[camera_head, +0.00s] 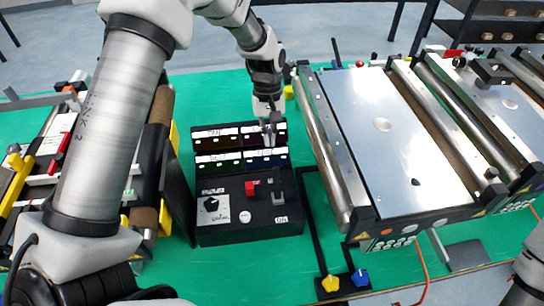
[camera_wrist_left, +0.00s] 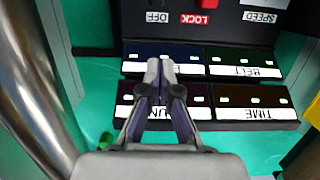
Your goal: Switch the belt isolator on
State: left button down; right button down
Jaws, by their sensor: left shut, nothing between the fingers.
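The black control box (camera_head: 222,232) stands on the green table in the head view. Its right side has an upright grey-black lever (camera_head: 277,188) with a white ON label (camera_head: 281,220) on the near side. In the left wrist view an OFF label (camera_wrist_left: 158,16) appears upside down beside a red LOCK label (camera_wrist_left: 204,18). A red part (camera_head: 250,188) sits left of the lever. My left gripper (camera_head: 269,138) is shut and empty over the labelled panels behind the box; its closed fingertips (camera_wrist_left: 160,68) show in the wrist view. My right gripper is not in view.
A black knob (camera_head: 210,204) sits on the box's left. Panels labelled BELT (camera_wrist_left: 246,71) and TIME (camera_wrist_left: 257,114) stand behind. A conveyor (camera_head: 395,140) is close on the right, another on the left. Yellow (camera_head: 330,283) and blue (camera_head: 359,278) knobs are in front.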

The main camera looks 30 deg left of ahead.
pick_arm(q)
jog(key=p, duration=0.1)
send_over(270, 170)
notch_tip(270, 170, down, 6)
jog(key=shift+r, duration=0.2)
jog(key=shift+s+d+r+p, duration=0.9)
jog(key=shift+s+p, duration=0.25)
jog(key=shift+s+d, duration=0.15)
jog(key=shift+s, duration=0.1)
jog(key=shift+w, duration=0.15)
